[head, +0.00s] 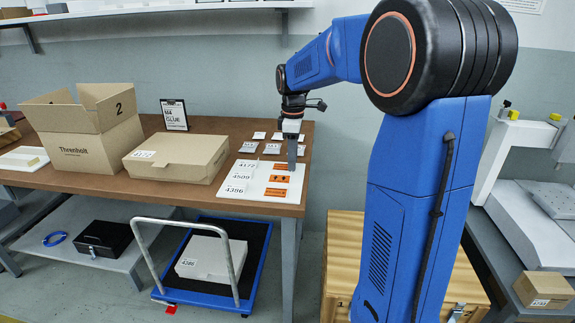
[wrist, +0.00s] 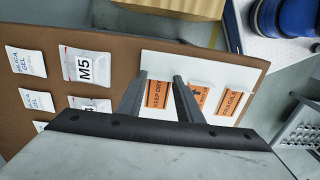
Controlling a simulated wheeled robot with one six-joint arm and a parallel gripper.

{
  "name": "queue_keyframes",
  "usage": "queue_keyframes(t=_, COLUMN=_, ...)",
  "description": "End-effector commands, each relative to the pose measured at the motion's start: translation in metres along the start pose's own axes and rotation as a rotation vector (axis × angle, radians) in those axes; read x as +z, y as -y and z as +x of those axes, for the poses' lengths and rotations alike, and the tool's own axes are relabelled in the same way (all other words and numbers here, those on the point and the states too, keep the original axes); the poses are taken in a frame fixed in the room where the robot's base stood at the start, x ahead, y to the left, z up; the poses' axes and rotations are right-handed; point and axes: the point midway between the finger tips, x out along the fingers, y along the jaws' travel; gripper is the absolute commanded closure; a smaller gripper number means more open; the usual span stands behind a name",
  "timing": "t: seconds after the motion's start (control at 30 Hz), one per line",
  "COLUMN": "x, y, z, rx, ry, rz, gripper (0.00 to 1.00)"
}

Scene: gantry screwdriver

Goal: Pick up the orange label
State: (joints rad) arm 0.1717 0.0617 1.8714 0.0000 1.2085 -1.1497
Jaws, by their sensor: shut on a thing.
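Several flat labels lie on a white sheet (head: 258,193) at the right end of the brown table. Three are orange: the KEEP DRY label (wrist: 157,95), a middle one with an arrow mark (wrist: 199,94) and the FRAGILE label (wrist: 228,102). In the head view, my gripper (head: 293,166) points straight down at the farthest orange label (head: 280,167). In the wrist view, the two fingers of my gripper (wrist: 160,78) stand on either side of the KEEP DRY label, shut on it. I cannot tell whether the label is off the sheet.
White number labels (head: 239,173) lie left of the orange ones. Several small packets (head: 249,147) lie behind. A closed carton (head: 177,160), an open Threnholt box (head: 89,140) and an M4 GLUE sign (head: 174,115) stand farther left. A trolley (head: 205,290) is below.

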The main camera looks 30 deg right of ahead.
Motion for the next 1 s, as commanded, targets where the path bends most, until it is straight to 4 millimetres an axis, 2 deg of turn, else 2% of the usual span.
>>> queue_keyframes(t=0.17, x=0.000, y=-0.001, z=-0.010, rx=0.003, ry=-0.001, rz=0.000, gripper=0.88)
queue_keyframes(t=0.5, x=0.000, y=-0.001, z=-0.068, rx=0.003, ry=-0.001, rz=0.000, gripper=0.88)
queue_keyframes(t=0.63, x=0.000, y=-0.001, z=-0.086, rx=0.002, ry=-0.001, rz=0.000, gripper=0.88)
queue_keyframes(t=0.8, x=0.000, y=0.000, z=-0.099, rx=0.001, ry=-0.001, rz=0.000, gripper=0.88)
queue_keyframes(t=1.0, x=0.000, y=0.000, z=-0.100, rx=0.000, ry=0.000, rz=0.000, gripper=0.88)
